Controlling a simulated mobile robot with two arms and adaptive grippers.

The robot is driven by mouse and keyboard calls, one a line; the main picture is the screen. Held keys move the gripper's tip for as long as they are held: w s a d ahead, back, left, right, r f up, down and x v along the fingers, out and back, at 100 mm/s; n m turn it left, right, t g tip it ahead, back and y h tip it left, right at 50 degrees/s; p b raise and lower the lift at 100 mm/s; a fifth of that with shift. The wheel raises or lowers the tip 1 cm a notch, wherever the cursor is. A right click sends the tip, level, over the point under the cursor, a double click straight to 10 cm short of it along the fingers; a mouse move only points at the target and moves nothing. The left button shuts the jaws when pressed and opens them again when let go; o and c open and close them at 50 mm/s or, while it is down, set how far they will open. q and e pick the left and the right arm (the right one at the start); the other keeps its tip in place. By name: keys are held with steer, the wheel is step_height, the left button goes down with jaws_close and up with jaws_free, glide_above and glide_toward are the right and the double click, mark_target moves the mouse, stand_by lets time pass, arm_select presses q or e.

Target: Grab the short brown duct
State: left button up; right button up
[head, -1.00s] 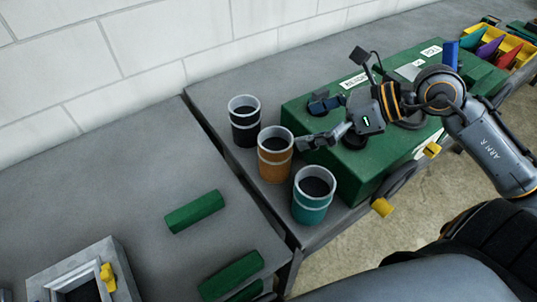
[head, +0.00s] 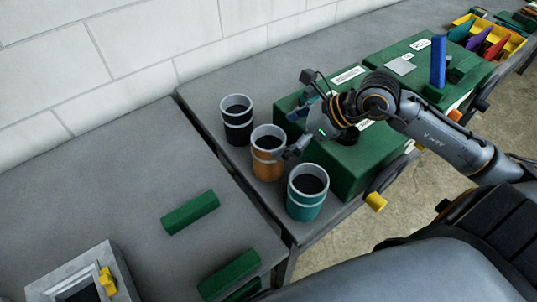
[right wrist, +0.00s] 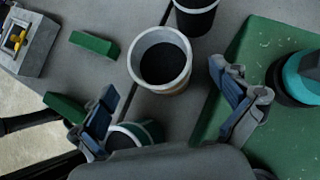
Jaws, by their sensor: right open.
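The short brown duct (head: 266,170) is an orange-brown open cylinder with pale bands. It stands upright on the grey bench between a black duct (head: 237,133) and a teal duct (head: 305,205). It also shows in the right wrist view (right wrist: 176,86), framed beyond the two fingers. My right gripper (head: 297,128) is open and empty, just to the right of the brown duct. Its lower finger is close to the duct's rim in the head view; I cannot tell whether it touches. In the right wrist view the fingers (right wrist: 163,80) are wide apart. My left gripper is not in view.
A green machine (head: 360,170) with a yellow-handled crank stands right of the ducts. Green bars (head: 190,212) and a grey box (head: 118,262) lie on the left bench. Coloured bins (head: 490,38) are at the far right. Bench space left of the ducts is free.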

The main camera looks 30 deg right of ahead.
mark_target(262, 145)
steer(key=shift+w+a+f+p, duration=0.4)
steer(key=shift+p, duration=0.1)
steer(key=p+x, duration=0.1)
steer(key=x, duration=0.2)
steer(key=shift+w+f+p, duration=0.15)
steer(key=shift+p, duration=0.15)
steer(key=shift+w+a+f, duration=0.2)
steer(key=shift+f, duration=0.2)
steer(key=c, duration=1.8)
